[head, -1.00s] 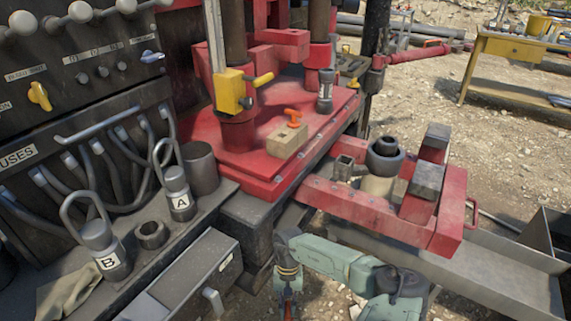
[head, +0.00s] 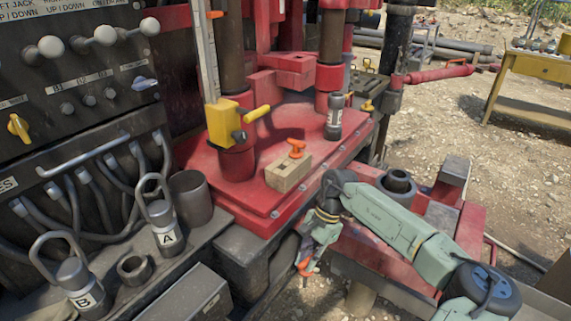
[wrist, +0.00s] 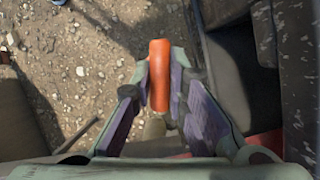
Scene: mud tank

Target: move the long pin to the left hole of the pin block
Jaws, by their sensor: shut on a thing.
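My gripper (head: 305,262) is shut on an orange thing, taken to be the long pin (head: 303,269), and hangs in front of the red deck, lower than the pin block. In the wrist view the pin (wrist: 159,75) shows as an orange bar between the fingers (wrist: 159,90); the rest of it is hidden. The pin block (head: 287,176) is a small wooden block on the red deck. Another orange pin (head: 296,148) with a T-shaped top stands in its right part. A dark hole shows in its left part, with nothing standing in it.
The deck in front of the block is clear.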

